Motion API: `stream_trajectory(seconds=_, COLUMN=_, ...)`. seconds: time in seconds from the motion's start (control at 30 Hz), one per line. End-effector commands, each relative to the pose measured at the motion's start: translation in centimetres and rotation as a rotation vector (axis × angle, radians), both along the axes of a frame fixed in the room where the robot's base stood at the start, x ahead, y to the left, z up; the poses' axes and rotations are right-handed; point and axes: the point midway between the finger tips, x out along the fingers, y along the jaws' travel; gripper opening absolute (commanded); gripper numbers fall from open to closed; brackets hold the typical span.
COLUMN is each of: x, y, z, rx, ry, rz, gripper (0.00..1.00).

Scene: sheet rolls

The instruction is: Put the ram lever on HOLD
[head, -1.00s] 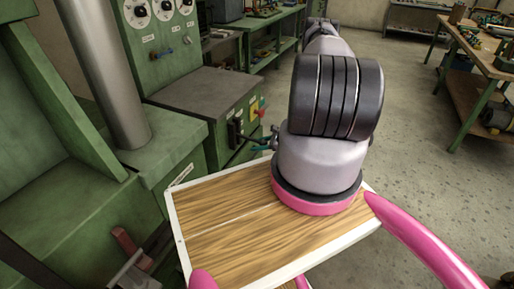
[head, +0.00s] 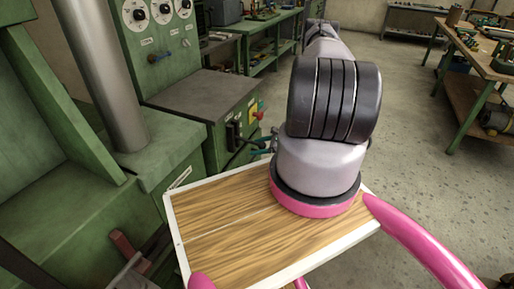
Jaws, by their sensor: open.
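On the side of the green control cabinet (head: 215,150) there are black upright lever parts (head: 234,134), left of a yellow plate with a red button. I cannot make out a HOLD mark or which position the ram lever stands in. My gripper (head: 258,149) shows only as small dark and teal parts just right of the black lever parts, mostly hidden behind my own arm. It is open. It looks close to the lever, but I cannot tell whether it touches it.
A yellow plate with a red button (head: 256,111) sits on the cabinet. A small blue-handled lever (head: 159,57) is on the dial panel above. A red-handled part (head: 122,243) stands lower left. The big green machine fills the left. A workbench (head: 487,70) stands right; floor between is clear.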

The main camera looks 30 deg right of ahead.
Motion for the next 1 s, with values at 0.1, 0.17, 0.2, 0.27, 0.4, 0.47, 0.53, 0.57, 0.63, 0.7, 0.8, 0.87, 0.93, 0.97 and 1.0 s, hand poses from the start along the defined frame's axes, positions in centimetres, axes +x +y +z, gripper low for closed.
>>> stream_trajectory(seconds=0.1, x=-1.1, y=-1.3, z=0.9, rx=-0.002, ry=-0.001, rz=-0.005, gripper=0.78)
stream_trajectory(seconds=0.17, x=-2.0, y=-1.9, z=1.4, rx=-0.001, ry=0.0, rz=-0.006, gripper=0.78)
stream_trajectory(seconds=0.2, x=-2.5, y=-2.5, z=1.9, rx=-0.001, ry=0.0, rz=-0.007, gripper=0.78)
stream_trajectory(seconds=0.27, x=-3.4, y=-3.2, z=2.5, rx=0.0, ry=0.001, rz=-0.006, gripper=0.78)
stream_trajectory(seconds=0.4, x=-5.2, y=-4.7, z=3.7, rx=-0.001, ry=0.0, rz=-0.006, gripper=0.78)
stream_trajectory(seconds=0.47, x=-5.7, y=-5.2, z=4.1, rx=-0.001, ry=-0.001, rz=-0.004, gripper=0.78)
stream_trajectory(seconds=0.53, x=-6.3, y=-5.6, z=4.4, rx=-0.001, ry=0.0, rz=-0.003, gripper=0.78)
stream_trajectory(seconds=0.57, x=-6.4, y=-5.8, z=4.5, rx=-0.001, ry=0.0, rz=-0.003, gripper=0.78)
stream_trajectory(seconds=0.63, x=-6.7, y=-6.0, z=4.7, rx=-0.001, ry=0.0, rz=-0.003, gripper=0.78)
stream_trajectory(seconds=0.7, x=-6.9, y=-6.1, z=4.8, rx=0.0, ry=0.0, rz=-0.002, gripper=0.78)
stream_trajectory(seconds=0.8, x=-6.9, y=-6.1, z=4.8, rx=0.0, ry=0.0, rz=-0.002, gripper=0.78)
stream_trajectory(seconds=0.87, x=-6.9, y=-6.1, z=4.8, rx=0.0, ry=0.0, rz=-0.002, gripper=0.78)
stream_trajectory(seconds=0.93, x=-6.9, y=-6.1, z=4.8, rx=0.0, ry=0.0, rz=-0.002, gripper=0.78)
stream_trajectory(seconds=0.97, x=-6.9, y=-6.1, z=4.8, rx=0.0, ry=0.0, rz=-0.002, gripper=0.78)
stream_trajectory(seconds=1.0, x=-6.9, y=-6.1, z=4.8, rx=0.0, ry=0.0, rz=-0.002, gripper=0.78)
